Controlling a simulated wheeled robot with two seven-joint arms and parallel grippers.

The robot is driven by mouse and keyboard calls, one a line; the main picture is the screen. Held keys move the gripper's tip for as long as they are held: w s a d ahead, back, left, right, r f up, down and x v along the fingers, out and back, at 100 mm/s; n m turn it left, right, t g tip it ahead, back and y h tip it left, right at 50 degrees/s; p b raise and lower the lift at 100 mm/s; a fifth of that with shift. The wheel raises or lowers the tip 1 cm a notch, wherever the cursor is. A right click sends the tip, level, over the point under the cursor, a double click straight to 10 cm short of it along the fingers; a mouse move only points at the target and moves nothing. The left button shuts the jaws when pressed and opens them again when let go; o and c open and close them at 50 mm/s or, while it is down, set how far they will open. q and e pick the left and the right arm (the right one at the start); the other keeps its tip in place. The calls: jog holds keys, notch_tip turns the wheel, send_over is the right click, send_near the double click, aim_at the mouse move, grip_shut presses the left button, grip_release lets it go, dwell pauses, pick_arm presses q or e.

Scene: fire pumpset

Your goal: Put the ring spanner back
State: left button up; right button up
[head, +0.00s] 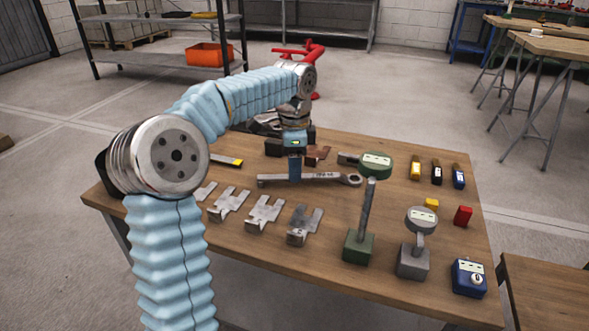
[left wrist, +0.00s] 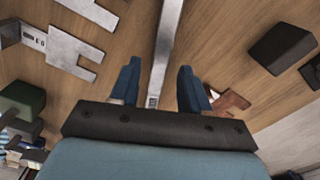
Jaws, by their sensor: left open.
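The ring spanner (head: 325,179) is a long grey steel bar with a ring at its right end, at the middle of the wooden table (head: 400,292). My left gripper (head: 295,178) points down at the spanner's handle, left of the ring. In the left wrist view the two blue fingers (left wrist: 160,68) stand apart, with the grey spanner bar (left wrist: 166,40) running between them. I see no finger closed on it. The spanner's ring end is out of the left wrist view. Whether the spanner rests fully on the table is hard to tell. My right gripper is not in view.
Several notched metal shims (head: 265,213) lie in front of the spanner. A green-based post (head: 359,247) and a gauge on a grey block (head: 413,260) stand at the front right. A dark block (left wrist: 283,47) is nearby.

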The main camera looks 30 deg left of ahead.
pick_arm(q)
notch_tip(320, 180, up, 10)
jog(key=p, duration=0.2)
jog(key=shift+r, duration=0.25)
